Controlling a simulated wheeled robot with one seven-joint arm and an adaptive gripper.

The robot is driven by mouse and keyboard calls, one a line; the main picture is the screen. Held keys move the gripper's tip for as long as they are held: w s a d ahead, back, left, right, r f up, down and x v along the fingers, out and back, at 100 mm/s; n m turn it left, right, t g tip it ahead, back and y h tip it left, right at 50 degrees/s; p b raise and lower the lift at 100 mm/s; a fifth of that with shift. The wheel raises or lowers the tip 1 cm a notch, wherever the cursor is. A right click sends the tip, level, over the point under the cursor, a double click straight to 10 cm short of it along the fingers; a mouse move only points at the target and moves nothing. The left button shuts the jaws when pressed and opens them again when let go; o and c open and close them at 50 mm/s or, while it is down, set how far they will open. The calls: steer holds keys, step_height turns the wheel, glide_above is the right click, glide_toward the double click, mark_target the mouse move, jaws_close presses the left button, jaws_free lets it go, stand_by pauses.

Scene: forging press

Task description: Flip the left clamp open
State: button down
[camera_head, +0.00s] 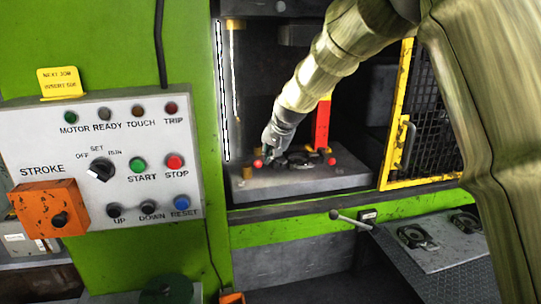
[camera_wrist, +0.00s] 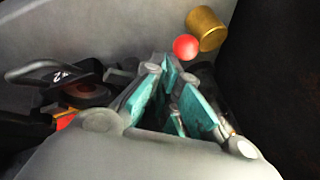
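The left clamp shows as a red ball knob (camera_head: 257,163) at the left of the press bed; in the wrist view the red ball (camera_wrist: 186,47) lies just beyond my fingertips, beside a brass cylinder (camera_wrist: 206,29). The rest of this clamp is mostly hidden by my fingers. My gripper (camera_head: 270,148) reaches down over the bed close to the knob. In the wrist view its teal-padded fingers (camera_wrist: 172,82) are apart with a narrow gap, and I see nothing clearly held. Whether a finger touches the clamp cannot be told.
Dark die parts (camera_head: 297,161) sit mid-bed, beside my gripper. The right clamp's red knob (camera_head: 331,161) and a red upright (camera_head: 322,124) stand to the right. A yellow-framed mesh guard (camera_head: 397,115) borders the opening on the right. The control panel (camera_head: 100,160) is at left.

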steer(key=shift+s+a+f, duration=0.2)
steer(key=shift+s+f, duration=0.15)
steer(key=shift+f, duration=0.1)
steer(key=shift+s+d+r, duration=0.15)
steer(key=shift+s+d, duration=0.05)
steer(key=s+d, duration=0.1)
steer(key=s+d+r, duration=0.1)
steer(key=d, duration=0.1)
steer(key=shift+r, duration=0.2)
steer(key=a+b+v, duration=0.1)
steer(key=b+v, duration=0.2)
steer(key=v, duration=0.6)
steer(key=shift+s+r, duration=0.3)
steer(key=shift+r, duration=0.05)
steer(key=shift+a, duration=0.15)
